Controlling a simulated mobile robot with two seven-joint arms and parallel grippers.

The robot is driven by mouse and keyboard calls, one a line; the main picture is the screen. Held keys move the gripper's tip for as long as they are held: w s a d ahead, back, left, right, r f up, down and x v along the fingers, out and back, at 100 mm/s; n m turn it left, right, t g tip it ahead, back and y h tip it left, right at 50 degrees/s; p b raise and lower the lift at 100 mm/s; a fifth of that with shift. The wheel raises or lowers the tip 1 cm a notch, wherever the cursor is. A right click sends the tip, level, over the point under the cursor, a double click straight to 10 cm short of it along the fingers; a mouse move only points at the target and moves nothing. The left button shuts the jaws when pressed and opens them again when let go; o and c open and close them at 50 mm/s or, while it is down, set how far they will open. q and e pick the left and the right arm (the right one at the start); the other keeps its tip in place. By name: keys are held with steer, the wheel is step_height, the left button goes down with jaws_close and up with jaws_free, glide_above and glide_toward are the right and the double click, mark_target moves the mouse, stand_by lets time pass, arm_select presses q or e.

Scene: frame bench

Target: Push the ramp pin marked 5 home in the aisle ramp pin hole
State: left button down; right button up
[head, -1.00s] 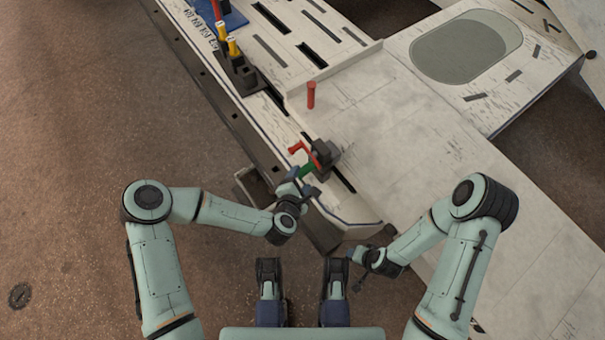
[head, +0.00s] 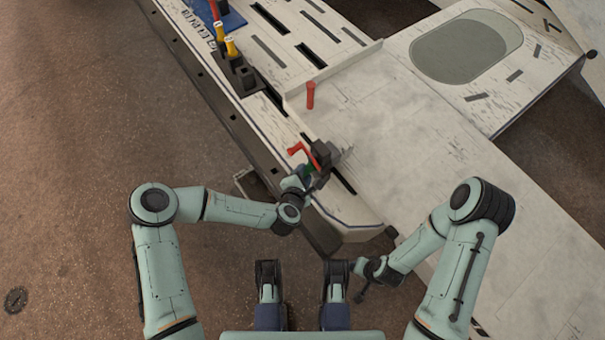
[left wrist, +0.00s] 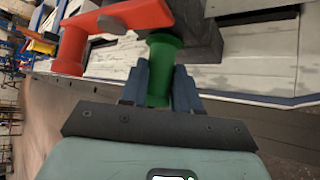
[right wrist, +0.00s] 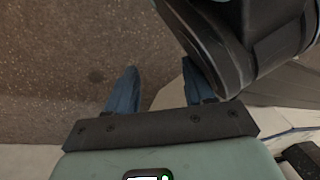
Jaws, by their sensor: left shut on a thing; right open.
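A green pin (left wrist: 160,65) is held between the fingers of my left gripper (left wrist: 158,88), which is shut on it. Its far end meets a dark block (left wrist: 200,32); how deep it sits is hidden. No number can be read on it. In the head view, my left gripper (head: 301,180) is at the near side of the dark block (head: 325,155) on the bench edge, with little green (head: 308,170) showing. A red lever (left wrist: 125,18) lies beside the pin; it also shows in the head view (head: 299,148). My right gripper (right wrist: 158,85) is open and empty, low over the floor.
A red pin (head: 310,95) stands upright on the pale ramp panel (head: 400,140). Yellow-topped pins (head: 231,47) stand in dark holders near a blue tray (head: 207,10) at the back left. The panel surface to the right is clear.

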arm_select(q)
steer(key=shift+a+f, duration=0.1)
steer(key=shift+f, duration=0.05)
steer(key=c, duration=0.8)
jaws_free()
steer(key=shift+o, duration=0.2)
steer(key=p+v, duration=0.4)
steer(key=v, duration=0.9)
steer(key=shift+r, duration=0.2)
arm_select(e)
step_height(320, 180, up, 6)
steer(key=w+a+t, duration=0.1)
steer(key=w+a, duration=0.1)
steer(key=shift+a+r, duration=0.15)
steer(key=shift+r, duration=0.05)
steer(key=shift+w, duration=0.1)
